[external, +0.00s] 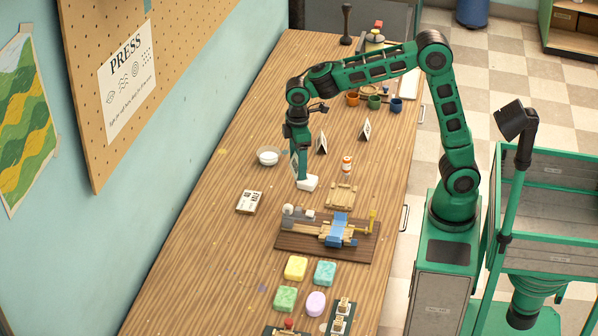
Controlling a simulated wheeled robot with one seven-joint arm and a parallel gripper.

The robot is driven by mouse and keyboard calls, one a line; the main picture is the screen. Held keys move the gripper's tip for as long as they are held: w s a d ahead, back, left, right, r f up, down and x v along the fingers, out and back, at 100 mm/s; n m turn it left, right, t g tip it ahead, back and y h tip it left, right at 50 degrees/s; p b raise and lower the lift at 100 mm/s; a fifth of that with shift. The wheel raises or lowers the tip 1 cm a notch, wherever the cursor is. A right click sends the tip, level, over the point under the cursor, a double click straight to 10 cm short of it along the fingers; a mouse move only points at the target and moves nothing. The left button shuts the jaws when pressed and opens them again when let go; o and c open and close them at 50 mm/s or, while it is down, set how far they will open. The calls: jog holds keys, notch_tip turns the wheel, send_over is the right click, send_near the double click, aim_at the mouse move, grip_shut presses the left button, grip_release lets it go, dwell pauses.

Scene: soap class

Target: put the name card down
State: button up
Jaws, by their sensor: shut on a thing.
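My gripper (302,176) is low over the middle of the table, pointing down, and shut on a small white thing that looks like the name card (309,184). Its writing cannot be made out, and the fingers partly hide it. Whether its lower edge touches the table cannot be told. Two other folded cards stand on the table behind it: one card (321,144) near the middle and another card (364,130) to its right.
A bottle (347,167) and wooden rack (340,195) are right. A press board (300,243) and several soaps (296,268) lie in front. The table's left side (195,235) is clear.

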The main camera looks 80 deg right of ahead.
jog(key=w+a+f+n, duration=0.2)
jog(key=a+n, duration=0.7)
jog(key=a, duration=2.6)
jog(key=s+a+f+n, duration=0.1)
jog(key=s+a+n, duration=0.1)
jog(key=s+a, duration=0.35)
jog(key=s+a+f+n, duration=0.1)
jog(key=s+a, duration=0.1)
jog(key=a, duration=0.7)
jog(key=w+d+f, duration=0.2)
jog(key=w, duration=0.1)
jog(key=w+d+f, duration=0.1)
jog(key=w+f, duration=0.1)
jog(key=w, duration=0.2)
jog(key=w+d+f, duration=0.2)
jog(key=w+f, duration=0.1)
jog(key=shift+w+d, duration=0.2)
jog(key=shift+d, duration=0.15)
jog(key=shift+f, duration=1.95)
jog(key=shift+f, duration=0.1)
jog(key=o, duration=0.9)
jog(key=shift+o, duration=0.5)
